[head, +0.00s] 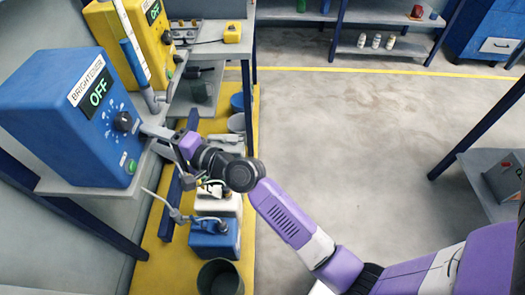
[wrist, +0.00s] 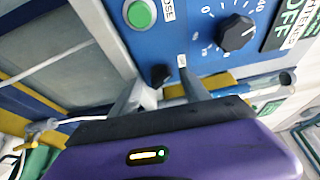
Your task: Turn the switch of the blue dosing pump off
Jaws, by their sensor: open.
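The blue dosing pump (head: 62,120) is a blue box labelled BRIGHTENER on a shelf at the left of the head view. Its display (head: 98,91) reads OFF. Its front face (wrist: 205,62) fills the upper part of the wrist view, with a large black dial (wrist: 237,33) and a green button (wrist: 140,13) marked DOSE. A small black switch (wrist: 160,73) sits low on that face. My gripper (head: 152,130) is at the pump's front. In the wrist view its fingers (wrist: 163,90) are open, one either side of the switch; contact cannot be told.
A yellow pump (head: 137,38), also showing OFF, stands behind the blue one. Below are a blue canister (head: 214,240), a white canister and a dark bucket (head: 219,278) on yellow flooring.

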